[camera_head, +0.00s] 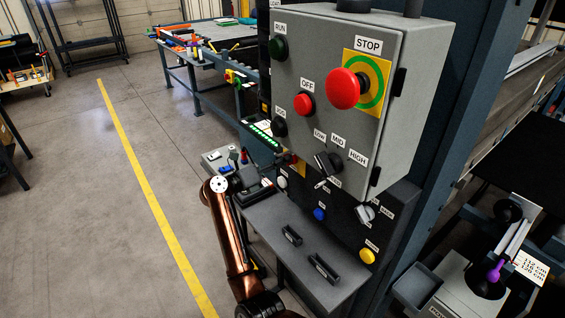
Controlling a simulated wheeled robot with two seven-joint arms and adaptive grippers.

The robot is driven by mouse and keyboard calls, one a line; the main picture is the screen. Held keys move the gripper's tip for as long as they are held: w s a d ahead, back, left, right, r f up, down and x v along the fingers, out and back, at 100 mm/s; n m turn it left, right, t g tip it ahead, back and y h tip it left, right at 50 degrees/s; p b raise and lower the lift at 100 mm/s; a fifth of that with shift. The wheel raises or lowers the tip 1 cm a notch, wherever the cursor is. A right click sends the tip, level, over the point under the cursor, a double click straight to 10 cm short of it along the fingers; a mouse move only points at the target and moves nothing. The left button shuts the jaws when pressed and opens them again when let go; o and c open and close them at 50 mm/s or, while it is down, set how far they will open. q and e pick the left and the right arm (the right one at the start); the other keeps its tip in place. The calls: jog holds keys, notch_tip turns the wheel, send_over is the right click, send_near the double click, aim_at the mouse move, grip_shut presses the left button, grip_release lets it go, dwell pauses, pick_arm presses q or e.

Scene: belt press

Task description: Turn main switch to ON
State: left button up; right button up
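A grey control box (330,60) stands in the middle of the head view, with a dark lower panel (341,203) under it. I cannot read a main switch label. A small red-and-yellow part (297,163) shows at the lower panel's upper left, mostly hidden by the box; it may be the main switch, and its setting cannot be told. My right arm is copper-coloured and rises from the bottom. Its dark gripper (262,188) is left of the lower panel, seemingly apart from it. Its fingers are too small and dark to tell open or shut. My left gripper is not in view.
The box carries a red STOP button (343,89), a red OFF button (304,104) and a black LOW/MID/HIGH selector (327,163). A grey shelf (300,250) with two black handles juts out below the panel.

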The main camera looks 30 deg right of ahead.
grip_shut()
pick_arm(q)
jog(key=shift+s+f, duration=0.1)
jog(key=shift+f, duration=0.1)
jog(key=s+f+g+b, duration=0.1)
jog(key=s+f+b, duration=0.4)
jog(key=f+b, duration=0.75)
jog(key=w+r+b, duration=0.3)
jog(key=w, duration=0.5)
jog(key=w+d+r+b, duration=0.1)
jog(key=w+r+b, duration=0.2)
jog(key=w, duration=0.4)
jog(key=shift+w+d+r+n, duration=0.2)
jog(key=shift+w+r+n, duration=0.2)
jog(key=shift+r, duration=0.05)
pick_arm(e)
jog(key=shift+s+m, duration=0.15)
jog(key=shift+m, duration=4.4)
jog(key=shift+s+m, duration=0.1)
jog(key=shift+m, duration=4.45)
